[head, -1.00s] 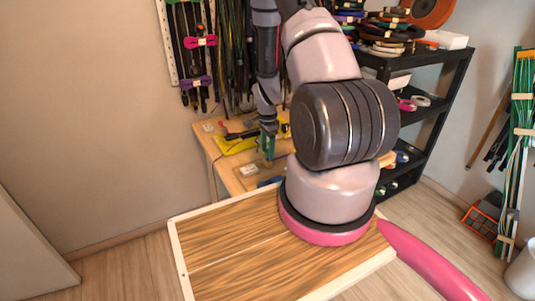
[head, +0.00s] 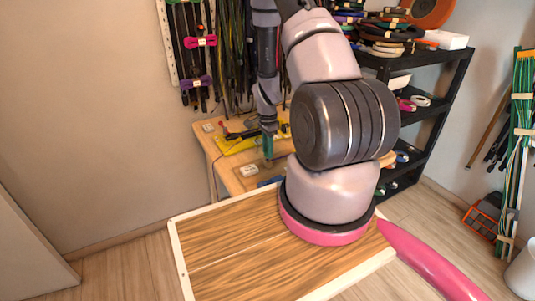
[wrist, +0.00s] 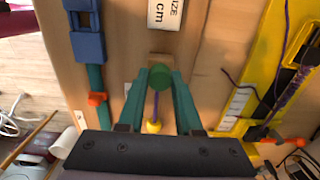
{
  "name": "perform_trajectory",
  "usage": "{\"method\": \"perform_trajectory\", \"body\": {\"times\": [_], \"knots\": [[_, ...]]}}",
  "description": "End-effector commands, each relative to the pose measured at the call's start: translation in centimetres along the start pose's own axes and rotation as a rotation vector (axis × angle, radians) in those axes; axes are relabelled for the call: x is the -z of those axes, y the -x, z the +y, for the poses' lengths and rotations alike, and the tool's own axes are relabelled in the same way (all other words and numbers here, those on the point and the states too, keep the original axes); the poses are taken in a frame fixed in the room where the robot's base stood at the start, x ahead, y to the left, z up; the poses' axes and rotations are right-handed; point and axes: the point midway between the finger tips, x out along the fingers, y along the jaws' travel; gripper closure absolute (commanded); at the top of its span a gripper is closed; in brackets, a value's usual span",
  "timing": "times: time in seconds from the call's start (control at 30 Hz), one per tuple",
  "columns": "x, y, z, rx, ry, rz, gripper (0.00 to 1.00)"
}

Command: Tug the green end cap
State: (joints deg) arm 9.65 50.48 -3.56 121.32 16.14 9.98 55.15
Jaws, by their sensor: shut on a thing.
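The green end cap (wrist: 160,78) is a small round piece between my fingertips in the wrist view. A short purple cord (wrist: 156,105) runs from it toward a yellow piece (wrist: 153,127) nearer my palm. My gripper (wrist: 160,74) has teal fingers and is shut on the green end cap. In the head view my gripper (head: 268,146) is small and low over the wooden workbench (head: 225,168); the cap cannot be made out there.
A yellow tray (wrist: 248,98) with purple cord lies right of my gripper. A blue piece (wrist: 88,45) and an orange clip (wrist: 97,99) lie left. A white label (wrist: 166,14) is ahead. A black shelf (head: 440,100) stands right of the bench.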

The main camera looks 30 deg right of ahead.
Motion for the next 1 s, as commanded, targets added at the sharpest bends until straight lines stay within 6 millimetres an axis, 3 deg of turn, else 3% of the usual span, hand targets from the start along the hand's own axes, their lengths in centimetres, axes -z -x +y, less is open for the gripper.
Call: {"method": "perform_trajectory", "body": {"times": [0.2,0.23,0.3,0.33,0.53,0.57,0.6,1.0], "knots": [[-0.02,-0.18,0.06,-0.002,0.0,0.0,1.0],[-0.02,-0.19,0.06,-0.002,0.0,0.0,0.63],[-0.02,-0.18,0.06,-0.002,0.0,0.0,0.36],[-0.02,-0.18,0.06,-0.002,0.0,0.0,0.32],[-0.02,-0.16,0.05,-0.001,0.0,0.0,0.32],[-0.02,-0.15,0.05,-0.001,0.0,0.0,0.28],[-0.02,-0.15,0.05,-0.001,0.0,0.0,0.13],[-0.01,0.19,0.01,0.0,0.0,0.0,0.12]]}}
